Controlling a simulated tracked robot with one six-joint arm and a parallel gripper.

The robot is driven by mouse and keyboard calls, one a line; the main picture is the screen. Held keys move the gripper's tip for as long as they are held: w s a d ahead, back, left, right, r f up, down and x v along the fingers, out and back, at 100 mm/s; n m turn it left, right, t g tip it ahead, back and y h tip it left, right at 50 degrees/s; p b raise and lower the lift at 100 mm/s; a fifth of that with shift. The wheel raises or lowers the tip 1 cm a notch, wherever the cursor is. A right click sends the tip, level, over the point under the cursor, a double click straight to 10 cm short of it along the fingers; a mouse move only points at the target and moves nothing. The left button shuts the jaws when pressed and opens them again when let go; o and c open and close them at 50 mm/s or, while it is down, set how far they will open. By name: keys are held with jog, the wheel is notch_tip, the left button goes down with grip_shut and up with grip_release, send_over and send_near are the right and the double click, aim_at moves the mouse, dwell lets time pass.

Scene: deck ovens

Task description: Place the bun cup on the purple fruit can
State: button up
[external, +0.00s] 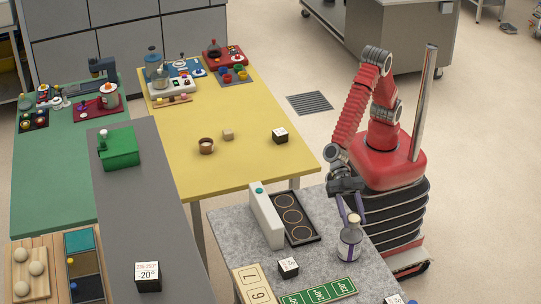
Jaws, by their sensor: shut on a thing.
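My gripper (352,214) points down over the grey speckled counter, its two purple-grey fingers closed around a small cream piece (353,219) that looks like the bun cup. Directly below it stands a pale, rounded container with a dark purple band (349,244), which looks like the purple fruit can. It is upright on the counter. The cup and can overlap in this view, so I cannot tell whether they touch. The fingers hide part of the cup's sides.
A tall white box (266,218) and a black tray with three rings (293,217) stand left of the can. A small black-and-white cube (288,267) and a green card panel (319,292) lie in front. A brown cup (206,146) stands on the yellow table.

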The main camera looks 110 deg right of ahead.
aim_at(351, 233)
jog(key=shift+f, duration=0.5)
jog(key=shift+f, duration=1.85)
jog(key=shift+f, duration=0.1)
jog(key=o, duration=1.1)
jog(key=shift+c, duration=0.2)
